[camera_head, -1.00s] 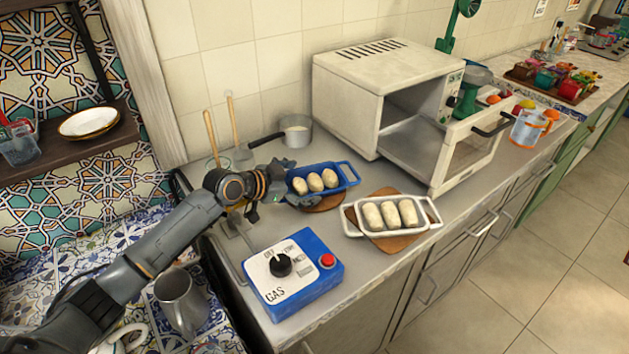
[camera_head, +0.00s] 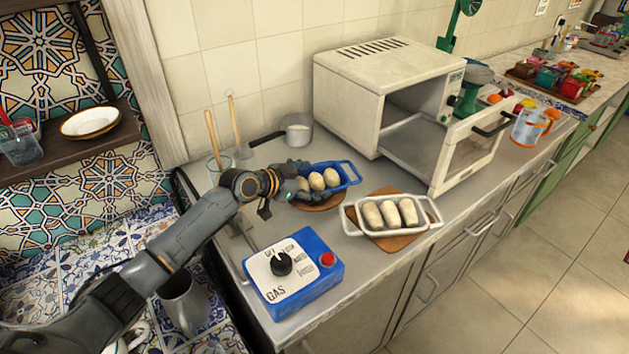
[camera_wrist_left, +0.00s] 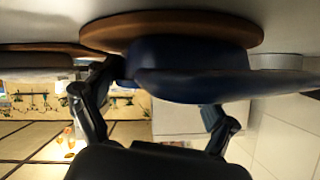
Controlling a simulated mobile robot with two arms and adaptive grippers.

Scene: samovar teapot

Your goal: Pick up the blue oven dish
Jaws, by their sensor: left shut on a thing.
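The blue oven dish (camera_head: 345,181) holds several pale rolls and sits over a round wooden board (camera_head: 322,203) on the steel counter. In the head view I cannot tell whether it touches the board. My left gripper (camera_head: 298,186) is at the dish's left end, shut on it. In the left wrist view the picture is upside down; the dark blue dish (camera_wrist_left: 190,60) is close to the fingers (camera_wrist_left: 155,108), with the wooden board (camera_wrist_left: 160,22) beyond it. The part held is mostly hidden by the gripper. My right gripper is out of view.
A white dish (camera_head: 430,215) of rolls on a wooden board stands to the right. A white oven (camera_head: 350,100) with its door open is behind. A blue gas box (camera_head: 318,262) is in front. A saucepan (camera_head: 297,130) and a glass with utensils (camera_head: 219,165) stand at the back.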

